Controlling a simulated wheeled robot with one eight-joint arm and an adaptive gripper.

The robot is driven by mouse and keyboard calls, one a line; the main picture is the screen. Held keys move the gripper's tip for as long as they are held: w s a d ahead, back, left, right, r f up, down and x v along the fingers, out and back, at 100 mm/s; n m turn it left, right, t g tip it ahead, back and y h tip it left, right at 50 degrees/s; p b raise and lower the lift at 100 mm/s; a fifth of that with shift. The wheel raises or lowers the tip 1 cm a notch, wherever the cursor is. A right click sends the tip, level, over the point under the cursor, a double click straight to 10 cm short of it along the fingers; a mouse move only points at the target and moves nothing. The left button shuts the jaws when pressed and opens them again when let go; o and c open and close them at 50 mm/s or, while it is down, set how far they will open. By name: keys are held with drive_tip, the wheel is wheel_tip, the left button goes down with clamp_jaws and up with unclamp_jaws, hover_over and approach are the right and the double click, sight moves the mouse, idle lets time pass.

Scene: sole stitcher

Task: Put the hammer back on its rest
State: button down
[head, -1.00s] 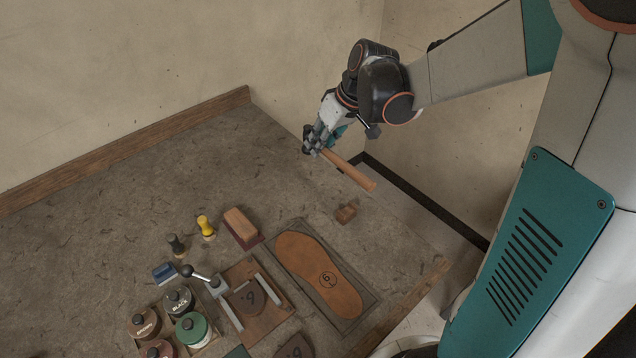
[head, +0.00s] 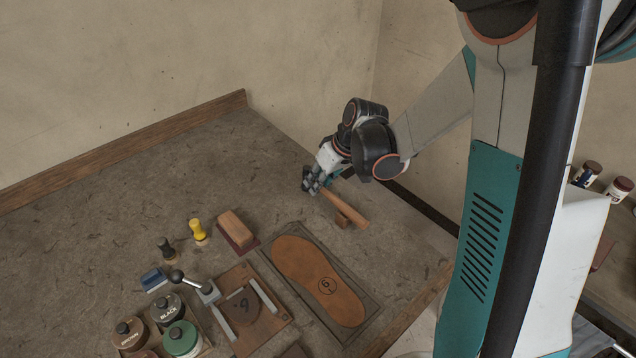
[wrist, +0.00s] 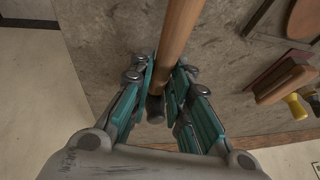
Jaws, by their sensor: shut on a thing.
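The hammer's wooden handle (head: 346,208) slants toward the lower right in the head view. My gripper (head: 312,181) is shut around the hammer near its head end, low over the back right of the bench. In the wrist view the handle (wrist: 180,35) runs up from between my fingers (wrist: 163,75), and the dark hammer head (wrist: 155,108) shows below them. A small brown wooden block (head: 342,221), which looks like the rest, stands on the bench beneath the handle, partly hidden by it. I cannot tell whether the handle touches it.
A sole on a dark board (head: 374,304) lies in front of the block. To the left are a brush (head: 236,227), a yellow-handled tool (head: 197,230), a clamp fixture (head: 272,330) and several jars (head: 181,338). The bench left of the gripper is clear. A wooden edge strip (head: 120,150) runs along the wall.

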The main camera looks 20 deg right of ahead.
drive_tip(key=shift+f, duration=0.15)
drive_tip(key=c, duration=1.5)
unclamp_jaws()
drive_tip(key=shift+r, duration=0.2)
drive_tip(key=shift+d+r, duration=0.1)
drive_tip(key=shift+r, duration=0.2)
drive_tip(key=p+v, duration=0.4)
drive_tip(key=v, duration=0.7)
drive_tip(key=shift+s+r, duration=0.1)
drive_tip(key=shift+r, duration=0.1)
